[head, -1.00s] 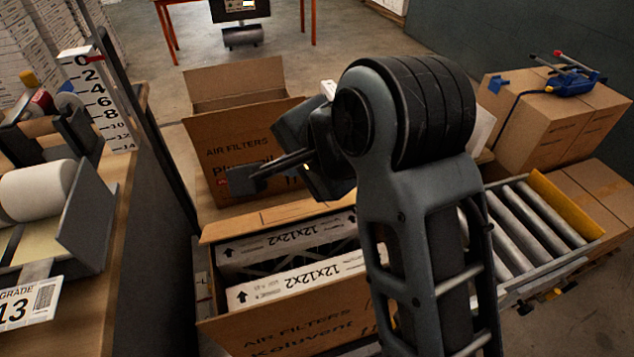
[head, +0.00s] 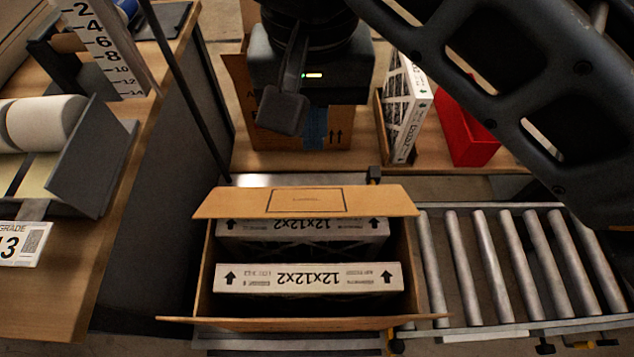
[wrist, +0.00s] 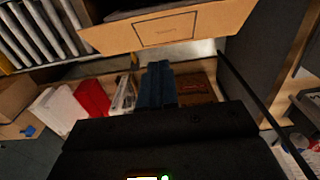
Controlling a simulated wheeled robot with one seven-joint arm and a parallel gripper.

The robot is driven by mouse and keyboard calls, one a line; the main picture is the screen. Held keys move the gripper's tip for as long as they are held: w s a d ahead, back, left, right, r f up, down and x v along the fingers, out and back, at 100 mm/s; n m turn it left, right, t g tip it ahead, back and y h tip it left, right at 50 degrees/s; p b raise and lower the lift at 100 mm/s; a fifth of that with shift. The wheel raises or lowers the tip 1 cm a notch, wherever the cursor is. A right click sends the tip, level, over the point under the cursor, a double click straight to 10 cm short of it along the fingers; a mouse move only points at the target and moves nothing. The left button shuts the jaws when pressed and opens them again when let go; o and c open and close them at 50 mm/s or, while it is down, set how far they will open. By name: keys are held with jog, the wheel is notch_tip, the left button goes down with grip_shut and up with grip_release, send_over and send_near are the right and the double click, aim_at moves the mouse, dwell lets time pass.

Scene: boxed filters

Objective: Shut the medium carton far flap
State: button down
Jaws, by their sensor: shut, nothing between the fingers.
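The medium carton (head: 300,300) stands open below centre in the head view, with two white-edged 12x12x2 filters (head: 308,278) upright inside. The flap also shows at the top of the wrist view (wrist: 168,30). My gripper (head: 285,110) is beyond the carton, apart from the flap. Its fingers look closed and empty in the wrist view (wrist: 157,85). The near flap (head: 300,322) sticks out toward me.
Behind, a bench holds another brown carton (head: 270,135), partly hidden by my gripper, a filter (head: 405,110) and a red bin (head: 465,125). Rollers (head: 510,265) lie to the right. A workbench (head: 60,290) and thin dark post (head: 185,90) stand to the left.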

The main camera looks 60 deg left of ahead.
send_over(315, 208)
jog(key=a, duration=0.2)
jog(key=f, duration=0.5)
jog(key=w+f, duration=0.1)
jog(key=f, duration=0.2)
jog(key=shift+f+p, duration=0.1)
jog(key=shift+p, duration=0.25)
jog(key=shift+s+d+f, duration=0.2)
jog(key=shift+d+f, duration=0.15)
jog(key=shift+f, duration=0.1)
jog(key=shift+s+d+f, duration=0.2)
jog(key=shift+d+f, duration=0.15)
jog(key=shift+f, duration=0.1)
jog(key=shift+s+d+f+p, duration=0.25)
jog(key=shift+d+f+p, duration=0.1)
jog(key=shift+f, duration=0.3)
jog(key=shift+w+f, duration=0.1)
